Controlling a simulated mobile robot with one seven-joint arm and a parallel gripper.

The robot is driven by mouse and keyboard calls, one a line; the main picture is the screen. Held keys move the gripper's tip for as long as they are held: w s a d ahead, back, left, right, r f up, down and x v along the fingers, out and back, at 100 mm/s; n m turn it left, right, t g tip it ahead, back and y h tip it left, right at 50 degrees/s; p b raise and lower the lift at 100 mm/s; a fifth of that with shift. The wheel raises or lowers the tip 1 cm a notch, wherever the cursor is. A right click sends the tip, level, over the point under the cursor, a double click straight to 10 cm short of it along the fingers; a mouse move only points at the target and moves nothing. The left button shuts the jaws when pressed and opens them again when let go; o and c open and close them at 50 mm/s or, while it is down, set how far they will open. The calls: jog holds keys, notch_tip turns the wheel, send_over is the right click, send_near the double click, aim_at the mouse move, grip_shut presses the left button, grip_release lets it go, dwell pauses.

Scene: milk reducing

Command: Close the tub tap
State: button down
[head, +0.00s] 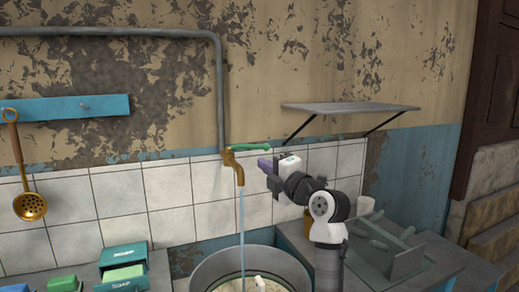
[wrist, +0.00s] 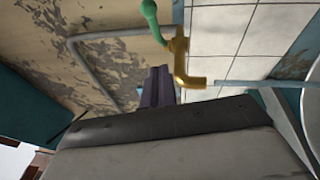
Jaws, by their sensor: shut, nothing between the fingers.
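The brass tap (head: 230,158) sticks out from the tiled wall on the end of a grey pipe. Its green handle (head: 250,147) points right. A thin stream of water (head: 242,225) runs from its spout into the round metal tub (head: 205,272). My gripper (head: 264,164) is shut and empty, just right of the tap and slightly below the handle's right end. I cannot tell if it touches the handle. In the wrist view the shut dark purple fingers (wrist: 158,82) lie beside the brass tap body (wrist: 179,60), with the green handle (wrist: 150,14) above them.
A grey shelf (head: 350,107) is fixed to the wall at the upper right. A grey rack (head: 385,248) stands on the right counter, with a white cup (head: 365,206) behind it. Soap boxes (head: 123,265) sit at lower left.

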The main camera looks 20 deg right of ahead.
aim_at(250, 148)
jog(key=shift+w+d+r+p, duration=0.2)
jog(key=shift+w+p, duration=0.25)
jog(key=shift+w, duration=0.8)
jog(key=shift+w+d+r+p, duration=0.1)
jog(key=shift+w+r+p, duration=0.3)
jog(key=shift+w, duration=0.85)
jog(key=shift+w+d+r+p, duration=0.1)
jog(key=shift+w+p, duration=0.45)
jog(key=shift+w, duration=0.7)
